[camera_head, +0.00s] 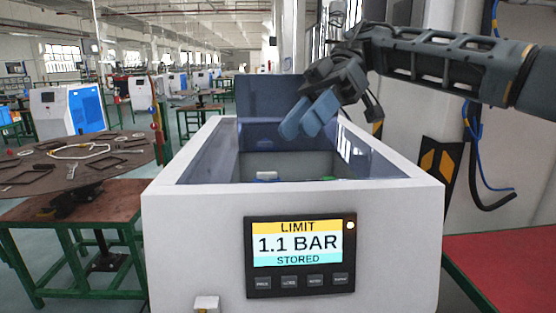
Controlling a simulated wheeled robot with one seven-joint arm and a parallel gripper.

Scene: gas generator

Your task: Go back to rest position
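My gripper (308,115) is above the open top of the white gas generator (190,240), toward its right side. Its two blue-grey fingers point down and to the left, and a narrow gap seems to show between them. I see nothing held. My arm reaches in from the right. The display panel (300,256) on the generator's front reads "LIMIT 1.1 BAR STORED", with a row of buttons below and a lit dot at top right. The inside of the generator is partly hidden by its front rim.
A round brown table (80,160) with frames and a cable stands at left, near a green-legged table (90,205). A red-topped table (510,265) is at right. A column with yellow-black markings (438,165) and a blue hose stands behind my arm.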

